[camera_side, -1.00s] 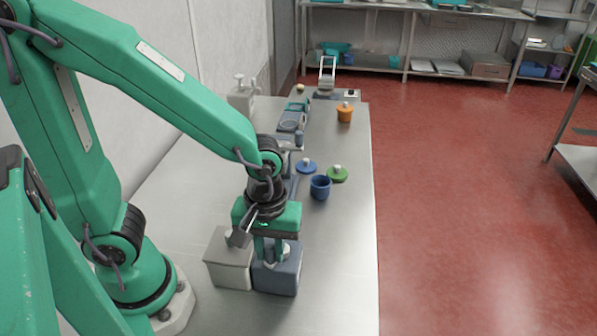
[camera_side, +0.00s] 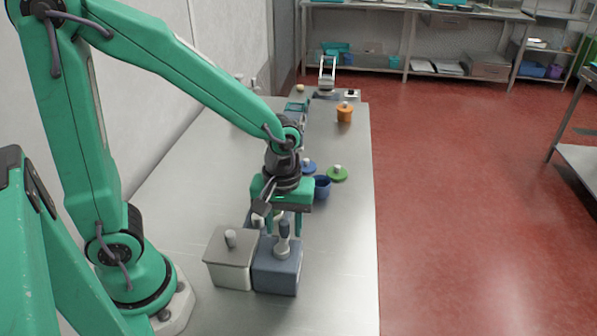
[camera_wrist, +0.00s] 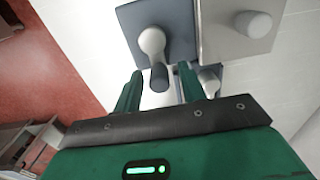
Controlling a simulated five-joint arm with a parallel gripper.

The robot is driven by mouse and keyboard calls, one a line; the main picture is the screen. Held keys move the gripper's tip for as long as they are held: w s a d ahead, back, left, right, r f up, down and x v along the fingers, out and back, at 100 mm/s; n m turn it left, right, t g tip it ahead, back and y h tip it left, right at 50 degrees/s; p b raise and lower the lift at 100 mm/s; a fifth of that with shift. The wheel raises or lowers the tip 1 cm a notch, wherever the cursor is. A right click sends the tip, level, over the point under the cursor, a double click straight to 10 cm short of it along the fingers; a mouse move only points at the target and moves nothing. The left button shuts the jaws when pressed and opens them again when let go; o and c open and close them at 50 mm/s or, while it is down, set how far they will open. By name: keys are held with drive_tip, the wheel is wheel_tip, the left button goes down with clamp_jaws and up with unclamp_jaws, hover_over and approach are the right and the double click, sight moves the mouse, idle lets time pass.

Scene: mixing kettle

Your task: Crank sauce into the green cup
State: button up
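No green cup shows clearly; a green round lid with a pale knob (camera_side: 338,174) lies on the table. A dark blue cup (camera_side: 322,187) stands just left of it, partly behind my gripper. A blue-grey box (camera_side: 277,277) carries a crank-like piece (camera_side: 283,245) with a dark upright handle on top. In the wrist view the box (camera_wrist: 182,20) is ahead, and the dark handle (camera_wrist: 160,76) lies between my fingers, without visible contact. My gripper (camera_side: 284,222) is above and behind the box. Its two fingers (camera_wrist: 161,80) are apart.
A pale grey box with a knob (camera_side: 231,262) stands directly left of the blue-grey box. A blue lid (camera_side: 309,165), an orange lidded cup (camera_side: 345,114) and a metal device (camera_side: 327,75) stand farther back. The table's right side and front are clear.

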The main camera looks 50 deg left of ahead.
idle(0.3)
drive_tip(key=shift+r, duration=3.5)
drive_tip(key=shift+r, duration=0.75)
drive_tip(key=shift+c, duration=0.3)
drive_tip(key=shift+f, duration=0.25)
drive_tip(key=shift+f, duration=3.9)
drive_tip(key=shift+f, duration=0.1)
